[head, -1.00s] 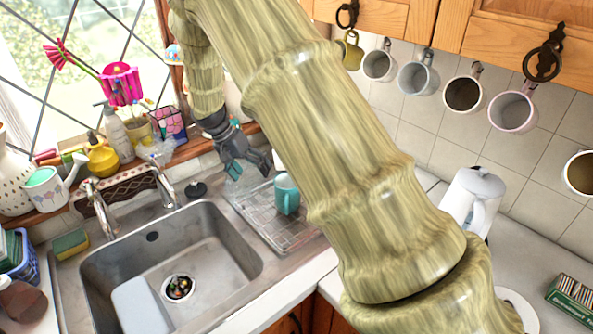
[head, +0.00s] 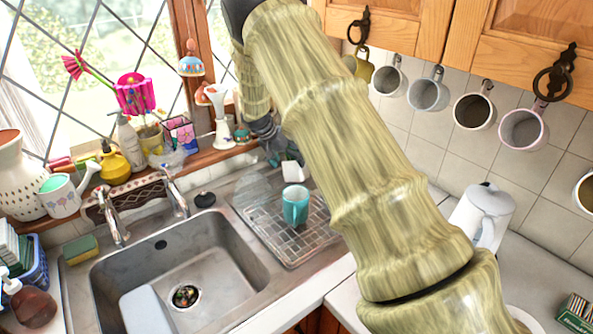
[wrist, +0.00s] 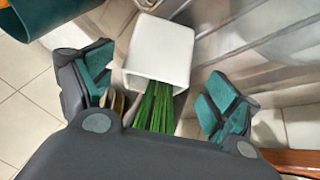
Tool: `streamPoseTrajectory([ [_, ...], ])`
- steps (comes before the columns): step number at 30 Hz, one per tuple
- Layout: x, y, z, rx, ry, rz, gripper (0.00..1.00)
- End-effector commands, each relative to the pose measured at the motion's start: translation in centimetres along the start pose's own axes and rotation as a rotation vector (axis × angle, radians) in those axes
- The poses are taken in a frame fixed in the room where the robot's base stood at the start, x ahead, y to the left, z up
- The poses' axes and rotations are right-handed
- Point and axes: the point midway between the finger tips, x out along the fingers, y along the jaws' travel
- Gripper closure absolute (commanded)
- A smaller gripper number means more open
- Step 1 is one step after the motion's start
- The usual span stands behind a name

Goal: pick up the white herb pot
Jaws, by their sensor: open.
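The white herb pot (head: 292,171) is small, with a squarish rim. In the head view it shows just below my gripper (head: 274,150), behind the teal mug, and is partly hidden. In the wrist view the white herb pot (wrist: 160,50) lies between the spread fingers of my gripper (wrist: 158,88), with green stems (wrist: 160,108) reaching toward my palm. The fingers stand apart on both sides of it, with a visible gap on the right. I cannot tell whether the left finger touches it.
A teal mug (head: 295,205) stands on the wire rack (head: 262,226) close in front of the pot. The sink (head: 130,262) is to the left. A crowded windowsill (head: 200,160) lies behind, and mugs hang at right above a white kettle (head: 482,215).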

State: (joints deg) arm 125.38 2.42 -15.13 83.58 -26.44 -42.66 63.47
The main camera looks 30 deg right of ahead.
Motion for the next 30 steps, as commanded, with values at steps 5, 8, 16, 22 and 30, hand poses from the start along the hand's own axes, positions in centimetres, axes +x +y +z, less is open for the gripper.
streamPoseTrajectory([
  [5, 1.8, 0.6, -0.2, -0.001, -0.003, 0.002, 0.11],
  [8, 3.0, 0.6, -0.2, -0.001, -0.002, 0.002, 0.11],
  [16, 4.6, 0.5, -0.1, 0.000, -0.001, 0.001, 0.11],
  [22, 4.6, 0.5, -0.1, 0.000, -0.001, 0.001, 0.13],
  [30, 4.6, 0.5, -0.1, 0.000, -0.001, 0.001, 0.62],
])
